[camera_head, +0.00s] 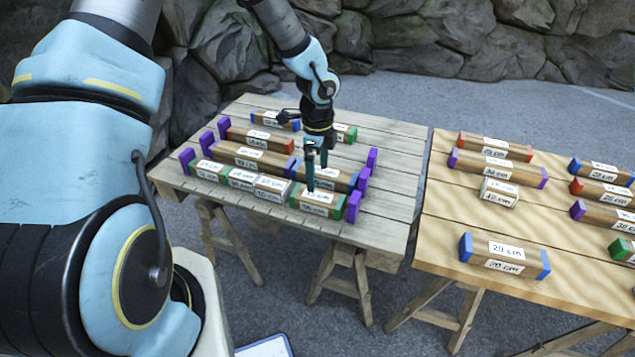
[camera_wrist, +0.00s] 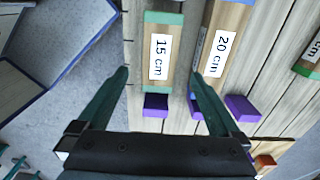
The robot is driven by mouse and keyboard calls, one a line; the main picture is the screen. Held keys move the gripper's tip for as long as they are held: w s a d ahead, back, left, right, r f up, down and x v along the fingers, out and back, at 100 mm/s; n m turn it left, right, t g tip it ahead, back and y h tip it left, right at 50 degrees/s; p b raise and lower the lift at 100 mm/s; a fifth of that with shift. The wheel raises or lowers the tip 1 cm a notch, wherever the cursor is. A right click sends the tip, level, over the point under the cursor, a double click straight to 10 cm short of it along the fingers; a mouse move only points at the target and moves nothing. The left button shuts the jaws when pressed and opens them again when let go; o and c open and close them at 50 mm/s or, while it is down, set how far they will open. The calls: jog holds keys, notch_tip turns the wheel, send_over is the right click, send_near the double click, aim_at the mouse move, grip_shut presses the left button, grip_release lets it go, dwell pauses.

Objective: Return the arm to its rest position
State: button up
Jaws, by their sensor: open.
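My gripper (camera_head: 316,176) points down over the right end of the front row on the left table. Its jaws are open. In the wrist view, the gripper (camera_wrist: 158,76) has its two dark green fingers apart, with nothing clamped between them. A wooden block labelled 15 cm with green ends (camera_head: 317,199) lies just below the fingers; it also shows in the wrist view (camera_wrist: 159,56), lined up between the fingertips. A block labelled 20 cm (camera_wrist: 221,52) lies close beside it, near the other finger. My arm reaches out over the table, bent at the wrist.
The left table (camera_head: 392,205) carries rows of labelled blocks between purple end pieces (camera_head: 353,207). The right table (camera_head: 440,235) holds several more blocks, including a blue-ended 20 cm block (camera_head: 505,257). A stone wall (camera_head: 420,40) stands behind. The air above both tables is free.

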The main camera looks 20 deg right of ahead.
jog(key=shift+r, duration=0.35)
jog(key=shift+a+r, duration=0.15)
jog(key=shift+a, duration=0.1)
jog(key=s+a+r+n, duration=0.1)
jog(key=a+r+n, duration=0.4)
jog(key=a+n, duration=0.3)
jog(key=s+a+r+n+t, duration=0.1)
jog(key=a+r+n, duration=0.5)
jog(key=a+n, duration=0.3)
jog(key=s+a+r+n, duration=0.2)
jog(key=a+r+n, duration=0.4)
jog(key=a, duration=0.6)
jog(key=shift+a+n+t+p, duration=0.3)
jog(key=shift+a+n+p, duration=0.1)
jog(key=shift+n, duration=0.8)
jog(key=shift+r, duration=0.1)
